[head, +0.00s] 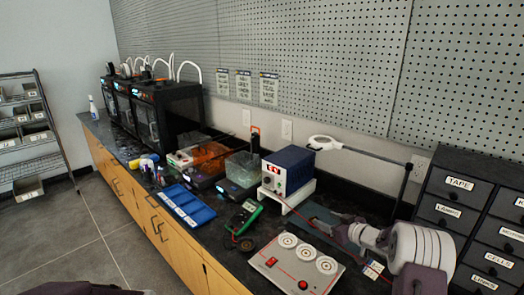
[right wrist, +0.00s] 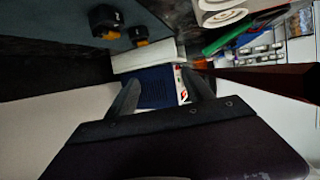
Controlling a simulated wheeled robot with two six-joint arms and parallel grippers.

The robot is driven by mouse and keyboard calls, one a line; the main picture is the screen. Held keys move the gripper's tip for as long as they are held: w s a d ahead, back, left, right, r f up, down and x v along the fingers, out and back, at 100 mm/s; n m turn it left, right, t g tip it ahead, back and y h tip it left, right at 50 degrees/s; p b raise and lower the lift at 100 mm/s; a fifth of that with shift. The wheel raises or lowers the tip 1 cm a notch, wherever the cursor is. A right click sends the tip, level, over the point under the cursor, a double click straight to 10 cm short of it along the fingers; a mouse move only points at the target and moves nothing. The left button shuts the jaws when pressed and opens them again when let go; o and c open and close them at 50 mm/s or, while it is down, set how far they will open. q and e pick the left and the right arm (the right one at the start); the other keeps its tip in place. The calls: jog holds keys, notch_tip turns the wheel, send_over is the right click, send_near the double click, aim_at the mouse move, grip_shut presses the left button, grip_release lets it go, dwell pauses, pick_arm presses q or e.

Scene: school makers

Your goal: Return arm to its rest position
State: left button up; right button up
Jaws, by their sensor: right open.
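My right gripper (head: 345,226) reaches in from the lower right over the counter, pointing left toward the back wall. In the right wrist view its two fingers (right wrist: 163,98) are spread apart, with nothing held between them. The blue power supply (right wrist: 158,90) shows beyond the gap between the fingers, and the gripper looks apart from it. My left gripper does not show in the head view.
The blue power supply (head: 288,170) stands on a white riser. A white panel with round dials (head: 297,266), a green multimeter (head: 244,216) and a blue tray (head: 186,206) lie along the counter. A magnifier lamp (head: 325,142) and labelled drawers (head: 450,213) flank my right arm.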

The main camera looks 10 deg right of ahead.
jog(key=s+a+r+p, duration=0.3)
jog(key=a+r+p, duration=0.2)
jog(key=a+r, duration=1.15)
jog(key=s+d+f+m+g+h, duration=0.1)
jog(key=s+f+g, duration=0.3)
jog(key=s, duration=0.7)
jog(key=s+d+f+m+g+h+p, duration=0.1)
jog(key=s+f, duration=0.4)
jog(key=s, duration=0.6)
jog(key=s+d+f+m+g+h, duration=0.1)
jog(key=s+f+m+g+h, duration=0.2)
jog(key=s, duration=0.8)
notch_tip(320, 180, down, 3)
jog(key=g, duration=0.3)
jog(key=shift+d+r+g+p, duration=0.2)
jog(key=shift+d+g+p, duration=0.1)
jog(key=shift+p, duration=0.1)
